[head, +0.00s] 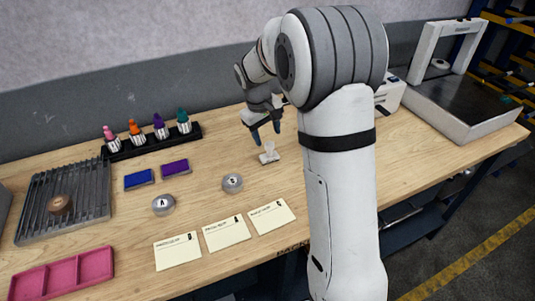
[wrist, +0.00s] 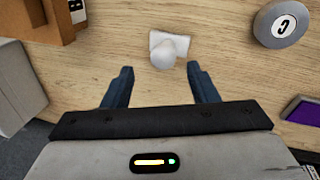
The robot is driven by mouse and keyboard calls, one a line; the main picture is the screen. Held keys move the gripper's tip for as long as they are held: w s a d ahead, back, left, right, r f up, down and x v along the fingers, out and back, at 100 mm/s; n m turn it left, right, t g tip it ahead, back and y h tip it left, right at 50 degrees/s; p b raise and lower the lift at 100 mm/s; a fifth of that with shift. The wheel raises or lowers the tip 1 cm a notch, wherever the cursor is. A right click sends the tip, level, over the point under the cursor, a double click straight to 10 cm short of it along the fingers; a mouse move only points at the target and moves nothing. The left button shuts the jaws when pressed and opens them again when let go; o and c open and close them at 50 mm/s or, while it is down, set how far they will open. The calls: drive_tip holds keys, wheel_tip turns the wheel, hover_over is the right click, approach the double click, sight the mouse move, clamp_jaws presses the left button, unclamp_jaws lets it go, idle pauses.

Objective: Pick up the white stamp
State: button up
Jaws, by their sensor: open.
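The white stamp (head: 269,153) stands on the wooden table, just below my gripper (head: 265,131) in the head view. In the wrist view the white stamp (wrist: 168,50) shows a rounded knob over a pale rectangular base. My gripper (wrist: 160,86) is open, its two blue fingertips apart, with the stamp ahead of them and roughly centred between them. Nothing is between the fingers.
Round grey tins, one marked A (head: 163,204) and another (head: 232,183), stand left of the stamp. Cards (head: 227,233) lie in front. Blue (head: 139,179) and purple (head: 174,167) pads, a bottle rack (head: 150,146), a slatted rack (head: 90,200) and a pink tray (head: 60,275) lie further left.

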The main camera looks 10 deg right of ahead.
sight(268, 143)
drive_tip(key=x, duration=0.3)
drive_tip(key=p+x, duration=0.1)
drive_tip(key=x, duration=0.1)
drive_tip(key=shift+s+a+f, duration=0.1)
drive_tip(key=shift+a+f, duration=0.05)
drive_tip(key=shift+f, duration=0.3)
drive_tip(key=shift+c, duration=0.5)
drive_tip(key=c, duration=1)
